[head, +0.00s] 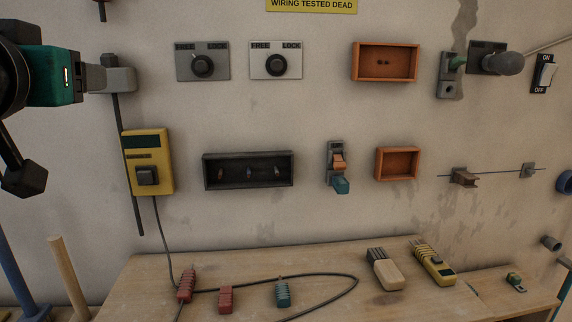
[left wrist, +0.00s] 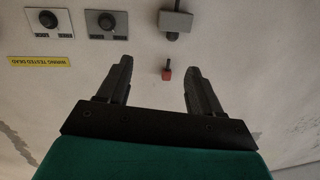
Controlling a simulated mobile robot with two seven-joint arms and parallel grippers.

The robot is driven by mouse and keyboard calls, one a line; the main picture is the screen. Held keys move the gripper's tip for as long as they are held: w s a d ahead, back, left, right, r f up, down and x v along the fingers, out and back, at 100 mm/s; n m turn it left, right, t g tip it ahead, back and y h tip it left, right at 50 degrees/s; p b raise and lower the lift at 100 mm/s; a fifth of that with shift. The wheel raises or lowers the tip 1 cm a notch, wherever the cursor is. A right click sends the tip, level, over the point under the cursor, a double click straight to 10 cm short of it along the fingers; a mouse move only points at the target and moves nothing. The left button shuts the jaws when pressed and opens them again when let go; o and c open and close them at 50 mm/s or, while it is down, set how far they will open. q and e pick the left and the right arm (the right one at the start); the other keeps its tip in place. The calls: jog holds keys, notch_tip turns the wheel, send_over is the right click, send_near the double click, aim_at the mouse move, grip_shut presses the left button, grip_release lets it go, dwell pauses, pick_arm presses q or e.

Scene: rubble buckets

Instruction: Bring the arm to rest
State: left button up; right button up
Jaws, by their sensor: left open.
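My left arm (head: 50,75) comes in at the upper left of the head view, with a teal part in front of the wall. In the left wrist view my left gripper (left wrist: 160,65) has its two dark fingers spread well apart. Nothing is between them but bare wall and a small red-tipped piece (left wrist: 167,71) beyond. The gripper appears empty and apart from the wall fittings. My right arm and gripper are in neither view.
A grey block (head: 112,79) on a dark vertical strip is beside my left arm. A yellow box (head: 148,162), dials, a black tray (head: 248,170) and orange boxes (head: 385,62) line the wall. Below, a wooden bench (head: 330,285) holds connectors and a cable.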

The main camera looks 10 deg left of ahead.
pick_arm(q)
jog(key=w+d+f+m+g+h, duration=0.2)
jog(key=w+d+f+m+h, duration=0.15)
jog(key=f, duration=0.85)
jog(key=w+d+f+m+g+h, duration=0.2)
jog(key=d+f, duration=0.2)
jog(key=f, duration=0.7)
jog(key=s+d+f+g+h, duration=0.1)
jog(key=s+f+g, duration=0.2)
jog(key=s+f, duration=0.45)
jog(key=s+d+f+g, duration=0.2)
jog(key=s+f, duration=0.3)
jog(key=f, duration=0.6)
jog(key=s+d+f+g+h, duration=0.1)
jog(key=s+f+g, duration=0.2)
jog(key=s+f, duration=0.45)
jog(key=w+d+f+t+h+p, duration=0.1)
jog(key=w+d+f+t+p, duration=0.2)
jog(key=w+t+p, duration=0.3)
jog(key=shift+w+f+m+t, duration=0.45)
jog(key=shift+w+f+t, duration=0.05)
jog(key=shift+w+f, duration=0.4)
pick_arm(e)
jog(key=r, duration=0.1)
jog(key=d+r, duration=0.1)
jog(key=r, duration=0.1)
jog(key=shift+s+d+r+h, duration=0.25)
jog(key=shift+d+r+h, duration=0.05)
pick_arm(q)
jog(key=shift+h, duration=0.25)
